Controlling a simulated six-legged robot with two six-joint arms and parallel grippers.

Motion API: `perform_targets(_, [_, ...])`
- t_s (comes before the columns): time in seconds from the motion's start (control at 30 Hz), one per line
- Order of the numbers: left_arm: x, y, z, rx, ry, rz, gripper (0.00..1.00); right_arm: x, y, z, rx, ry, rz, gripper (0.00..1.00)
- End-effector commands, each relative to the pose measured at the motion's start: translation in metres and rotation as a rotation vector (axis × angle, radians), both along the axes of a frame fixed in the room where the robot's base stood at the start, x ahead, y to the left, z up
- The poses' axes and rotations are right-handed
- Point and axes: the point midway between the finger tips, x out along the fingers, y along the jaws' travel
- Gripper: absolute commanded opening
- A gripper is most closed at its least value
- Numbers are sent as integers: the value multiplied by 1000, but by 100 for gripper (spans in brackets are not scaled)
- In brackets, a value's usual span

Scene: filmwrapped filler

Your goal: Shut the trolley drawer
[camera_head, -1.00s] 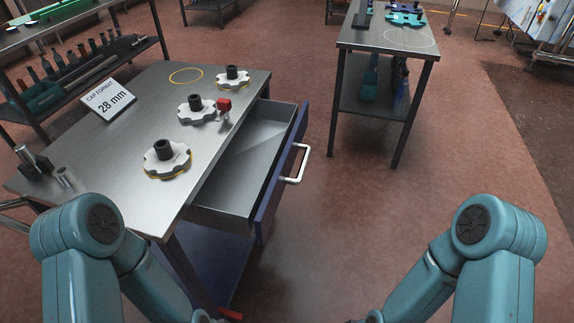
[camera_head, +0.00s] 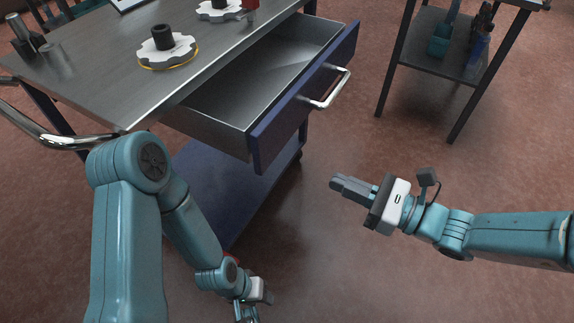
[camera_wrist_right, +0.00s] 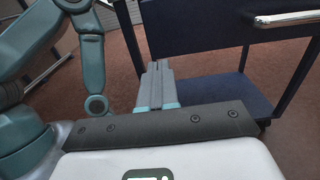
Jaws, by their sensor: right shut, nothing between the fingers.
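The trolley drawer (camera_head: 265,85) stands open under the steel trolley top (camera_head: 110,85), its empty grey inside showing. Its dark blue front (camera_head: 275,138) carries a pale bar handle (camera_head: 330,92). In the right wrist view the handle (camera_wrist_right: 290,18) is at the top right. My right gripper (camera_head: 336,184) is shut and empty, below and to the right of the drawer front, apart from it, with its fingers pointing left. Its closed fingers also show in the right wrist view (camera_wrist_right: 158,68). My left gripper (camera_head: 246,312) is low at the bottom edge, partly cut off.
White notched discs with black knobs (camera_head: 165,52) stand on the trolley top. A blue lower shelf (camera_head: 230,190) lies under the drawer. A second table with a lower shelf (camera_head: 430,60) stands at the upper right. The red floor (camera_head: 420,150) between them is clear.

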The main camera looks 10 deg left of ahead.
Motion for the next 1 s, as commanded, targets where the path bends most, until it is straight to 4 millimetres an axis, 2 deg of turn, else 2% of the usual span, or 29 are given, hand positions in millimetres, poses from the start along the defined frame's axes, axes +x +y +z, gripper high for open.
perform_targets(0.4, [0,0,-12,0,0,1,43,20,84,-2,-5,1,9,0])
perform_targets(0.6, [0,0,-17,0,0,0,43,31,115,-2,-5,2,8,0])
perform_targets(0.8, [0,0,-19,0,0,1,43,38,129,-1,-5,3,6,0])
perform_targets(1.0, [0,0,-19,0,0,0,43,40,130,-1,-5,3,5,0])
